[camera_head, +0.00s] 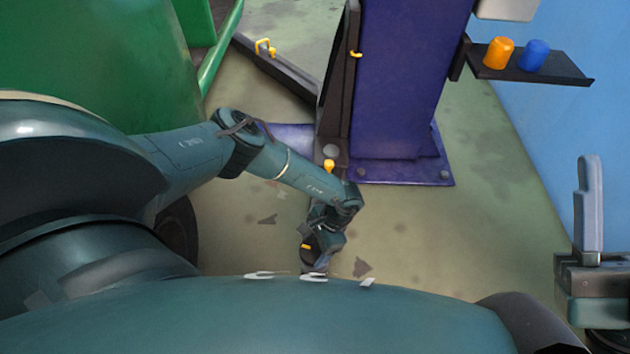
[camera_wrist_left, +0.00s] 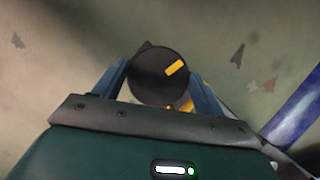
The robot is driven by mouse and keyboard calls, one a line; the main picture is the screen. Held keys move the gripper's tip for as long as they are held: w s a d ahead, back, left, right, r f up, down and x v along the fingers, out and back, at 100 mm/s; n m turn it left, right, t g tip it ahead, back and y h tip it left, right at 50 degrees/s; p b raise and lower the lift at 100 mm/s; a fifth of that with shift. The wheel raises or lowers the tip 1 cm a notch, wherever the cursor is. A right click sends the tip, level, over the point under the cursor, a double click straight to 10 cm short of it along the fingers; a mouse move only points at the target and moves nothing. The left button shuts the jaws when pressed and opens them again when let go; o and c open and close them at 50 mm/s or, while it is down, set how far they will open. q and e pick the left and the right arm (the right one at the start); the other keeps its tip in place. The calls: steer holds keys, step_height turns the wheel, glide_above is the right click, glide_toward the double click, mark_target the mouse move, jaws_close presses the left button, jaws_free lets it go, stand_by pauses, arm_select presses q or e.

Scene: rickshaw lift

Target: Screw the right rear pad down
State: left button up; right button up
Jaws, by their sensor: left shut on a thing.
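A dark round pad (camera_wrist_left: 160,76) with a yellow bar on its top face sits between the two fingers of my left gripper (camera_wrist_left: 165,85) in the left wrist view. The fingers are shut on its sides. In the head view my left gripper (camera_head: 316,252) points down at the near end of a black lift arm (camera_head: 345,75), with the pad's dark edge and yellow mark (camera_head: 306,246) just showing. What lies under the pad is hidden. My right gripper (camera_head: 589,165) stands at the right edge; only one grey finger shows clearly, so its opening cannot be told.
A purple lift post (camera_head: 405,80) on a bolted base plate stands beyond my left gripper. A black shelf (camera_head: 560,74) on it holds an orange cup (camera_head: 498,53) and a blue cup (camera_head: 533,56). A green vehicle (camera_head: 90,50) fills the upper left. Floor right of my left gripper is clear.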

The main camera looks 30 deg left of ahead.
arm_select(q)
steer(key=shift+w+r, duration=0.1)
steer(key=shift+r, duration=0.05)
steer(key=o, duration=1)
steer(key=shift+d+r, duration=0.1)
steer(key=shift+r, duration=0.2)
steer(key=shift+p+v, duration=2.35)
steer(key=shift+v, duration=3.9)
arm_select(e)
steer(key=shift+w+a+f+m+h, duration=0.15)
steer(key=shift+f+m+h, duration=1.3)
steer(key=shift+m+h, duration=0.2)
steer(key=shift+w+a+f+m+h, duration=0.1)
steer(key=shift+f+m+h, duration=1.3)
steer(key=shift+m+h, duration=0.2)
